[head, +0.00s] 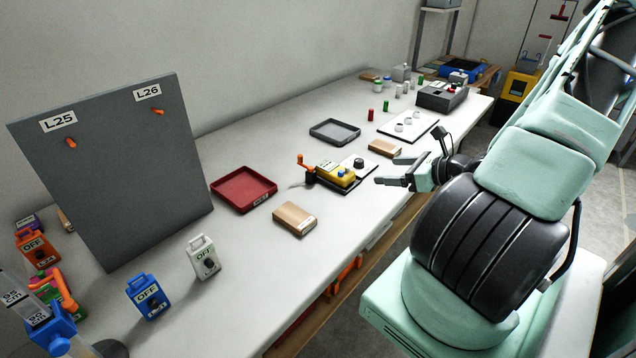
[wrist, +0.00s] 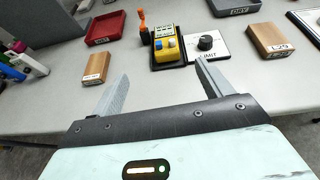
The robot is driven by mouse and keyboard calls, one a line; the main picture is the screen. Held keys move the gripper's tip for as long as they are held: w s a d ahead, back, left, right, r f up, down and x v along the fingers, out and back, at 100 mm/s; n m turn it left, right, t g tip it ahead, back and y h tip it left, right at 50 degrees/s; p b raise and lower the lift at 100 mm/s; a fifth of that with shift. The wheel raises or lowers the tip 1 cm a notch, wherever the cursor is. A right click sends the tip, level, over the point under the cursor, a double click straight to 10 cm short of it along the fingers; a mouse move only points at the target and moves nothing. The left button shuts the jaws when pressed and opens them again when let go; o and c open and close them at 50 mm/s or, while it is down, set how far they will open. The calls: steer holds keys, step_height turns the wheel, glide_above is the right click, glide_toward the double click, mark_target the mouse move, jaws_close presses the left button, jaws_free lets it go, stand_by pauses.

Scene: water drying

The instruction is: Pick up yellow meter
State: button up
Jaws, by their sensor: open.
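The yellow meter (head: 336,173) is a small yellow box with blue parts on top. It sits in a dark holder on the white table, beside an orange-handled piece (head: 304,163). In the wrist view the yellow meter (wrist: 167,44) is beyond the fingertips, between their lines and a little above the picture's middle. My gripper (head: 386,170) is open and empty, apart from the meter and to its right in the head view. Its two grey fingers (wrist: 162,82) show spread in the wrist view.
A white plate with a black knob (wrist: 206,42) lies right of the meter. Wooden blocks (head: 294,219) (wrist: 96,68), a red tray (head: 243,203) and a grey tray (head: 334,140) lie nearby. A grey panel (head: 115,165) stands at left. The table's front strip is clear.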

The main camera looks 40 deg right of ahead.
glide_toward(335, 173)
steer(key=w, duration=0.2)
steer(key=w+d, duration=0.1)
steer(key=shift+d+f+m, duration=0.1)
steer(key=shift+f+m, duration=0.2)
steer(key=shift+f, duration=0.05)
steer(key=shift+f+x, duration=0.15)
steer(key=shift+x, duration=1.2)
steer(key=shift+f+x, duration=0.15)
steer(key=shift+x, duration=1.2)
steer(key=shift+s, duration=0.15)
steer(key=shift+c, duration=0.4)
steer(key=c, duration=1.2)
steer(key=shift+o, duration=0.2)
steer(key=shift+r, duration=0.1)
